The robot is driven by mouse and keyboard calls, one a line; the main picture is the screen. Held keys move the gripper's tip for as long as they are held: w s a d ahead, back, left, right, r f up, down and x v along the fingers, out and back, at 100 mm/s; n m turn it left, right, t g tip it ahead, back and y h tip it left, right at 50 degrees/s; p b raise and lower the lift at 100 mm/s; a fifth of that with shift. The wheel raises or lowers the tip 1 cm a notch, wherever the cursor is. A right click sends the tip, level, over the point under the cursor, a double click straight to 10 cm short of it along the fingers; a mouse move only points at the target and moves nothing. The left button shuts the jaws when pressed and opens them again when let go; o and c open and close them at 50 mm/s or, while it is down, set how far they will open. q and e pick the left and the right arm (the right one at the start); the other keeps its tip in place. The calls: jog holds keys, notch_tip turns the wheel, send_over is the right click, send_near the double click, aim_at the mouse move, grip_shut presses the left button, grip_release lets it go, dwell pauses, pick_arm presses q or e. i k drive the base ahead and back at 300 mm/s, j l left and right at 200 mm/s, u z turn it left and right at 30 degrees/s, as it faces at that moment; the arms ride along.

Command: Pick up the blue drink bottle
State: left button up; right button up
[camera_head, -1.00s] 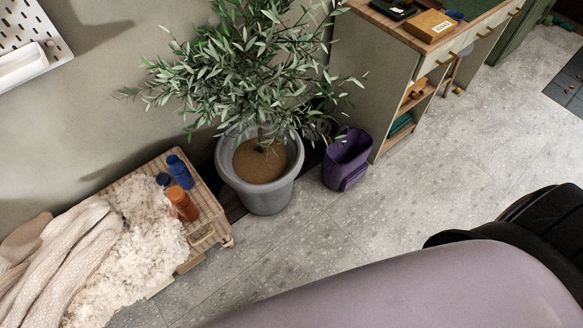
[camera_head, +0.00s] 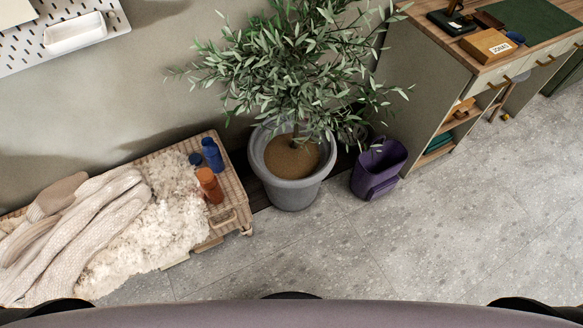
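A tall blue drink bottle (camera_head: 212,155) stands upright near the right end of a low wooden slatted bench (camera_head: 230,180). An orange bottle (camera_head: 209,186) stands in front of it, close by. A short dark blue item (camera_head: 196,160) stands just left of the blue bottle; I cannot tell if it is a bottle or a cup. Neither of my grippers shows in the head view.
A grey pot (camera_head: 290,190) with a leafy plant stands right of the bench, then a purple bin (camera_head: 379,168) and a desk (camera_head: 440,60). A fluffy throw (camera_head: 160,215) and a knitted blanket (camera_head: 85,225) cover the bench's left. Grey floor (camera_head: 400,250) in front is clear.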

aim_at(210, 151)
jog(key=l+z, duration=0.1)
jog(key=l, duration=1.55)
jog(key=k, duration=0.05)
